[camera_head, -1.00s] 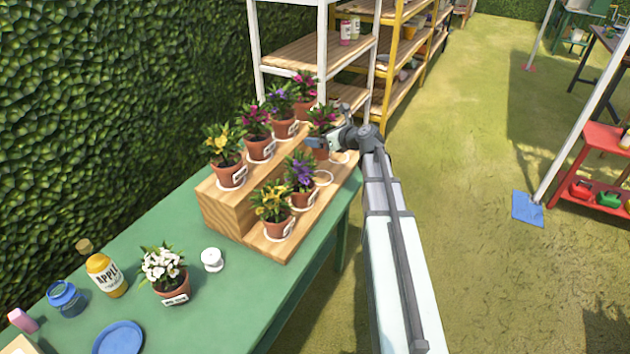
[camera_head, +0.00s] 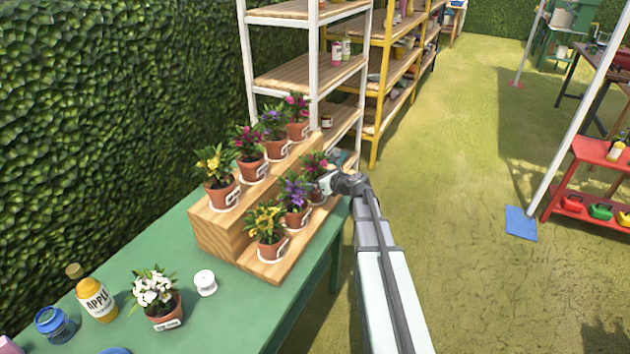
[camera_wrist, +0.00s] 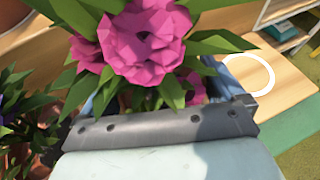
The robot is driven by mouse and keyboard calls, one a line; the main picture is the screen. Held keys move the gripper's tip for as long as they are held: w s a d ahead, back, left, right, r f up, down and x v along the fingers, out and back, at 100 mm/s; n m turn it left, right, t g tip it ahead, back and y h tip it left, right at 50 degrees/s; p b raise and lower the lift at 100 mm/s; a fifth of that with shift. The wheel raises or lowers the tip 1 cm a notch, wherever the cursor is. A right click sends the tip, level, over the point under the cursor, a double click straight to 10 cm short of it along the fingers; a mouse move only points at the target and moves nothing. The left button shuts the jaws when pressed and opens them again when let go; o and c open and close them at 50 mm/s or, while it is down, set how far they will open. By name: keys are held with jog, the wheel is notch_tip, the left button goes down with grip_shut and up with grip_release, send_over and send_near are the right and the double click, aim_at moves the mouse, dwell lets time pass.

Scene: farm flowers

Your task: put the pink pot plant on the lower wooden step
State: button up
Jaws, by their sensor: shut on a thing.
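The pink pot plant (camera_head: 314,165) has magenta flowers and a terracotta pot. My gripper (camera_head: 320,184) is shut on it and holds it upright at the lower wooden step (camera_head: 268,269), just behind the purple plant (camera_head: 294,190). In the wrist view the pink flowers (camera_wrist: 146,45) fill the top middle between the fingers of my gripper (camera_wrist: 168,92) and hide the pot. I cannot tell whether the pot's base touches the step. An empty white ring (camera_wrist: 249,74) lies on the step to the right in the wrist view.
A yellow plant (camera_head: 266,222) stands at the near end of the lower step. Several potted plants line the upper step (camera_head: 222,229). Shelves stand behind.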

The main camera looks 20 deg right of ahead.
jog(key=shift+f, duration=0.1)
jog(key=o, duration=1)
jog(key=v, duration=1.2)
jog(key=shift+d, duration=0.1)
